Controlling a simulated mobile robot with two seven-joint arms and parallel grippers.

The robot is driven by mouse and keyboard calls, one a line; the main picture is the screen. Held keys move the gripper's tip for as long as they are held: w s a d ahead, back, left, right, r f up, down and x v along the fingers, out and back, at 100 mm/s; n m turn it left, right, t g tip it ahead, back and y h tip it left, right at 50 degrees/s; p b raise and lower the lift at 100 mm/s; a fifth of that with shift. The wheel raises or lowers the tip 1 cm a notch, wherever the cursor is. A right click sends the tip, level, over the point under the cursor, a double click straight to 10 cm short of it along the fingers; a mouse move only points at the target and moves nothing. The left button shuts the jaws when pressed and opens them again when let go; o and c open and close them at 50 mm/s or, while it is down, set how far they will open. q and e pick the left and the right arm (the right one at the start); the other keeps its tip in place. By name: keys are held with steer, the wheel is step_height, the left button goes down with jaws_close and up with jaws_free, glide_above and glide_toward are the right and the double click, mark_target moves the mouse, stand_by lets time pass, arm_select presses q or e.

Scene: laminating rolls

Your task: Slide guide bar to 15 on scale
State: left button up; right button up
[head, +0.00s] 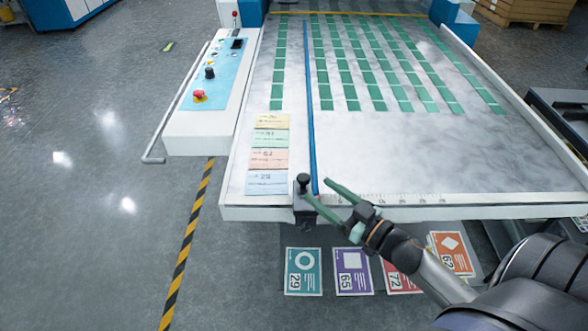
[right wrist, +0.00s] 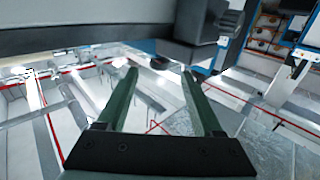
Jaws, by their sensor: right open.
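The blue guide bar (head: 310,110) runs lengthwise over the left part of the white machine table (head: 430,150). At its near end is a dark clamp block with a black knob (head: 304,183), at the table's front edge. The scale (head: 390,198) is printed along that edge, right of the clamp; its numbers are too small to read. My right gripper (head: 315,189) is open, its fingertips close to the clamp; I cannot tell if they touch. In the right wrist view the open fingers (right wrist: 160,72) hold nothing, with a dark block (right wrist: 187,52) near them. My left gripper is not in view.
Rows of green pieces (head: 367,77) lie on the table. Coloured cards (head: 268,156) lie left of the bar. A control panel (head: 210,80) with a red button stands left. Numbered cards (head: 303,271) lie below the front edge. The table's front right is bare.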

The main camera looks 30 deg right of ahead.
steer(key=x, duration=0.9)
steer(key=shift+w, duration=0.35)
jaws_close()
steer(key=shift+f, duration=0.1)
stand_by(0.9)
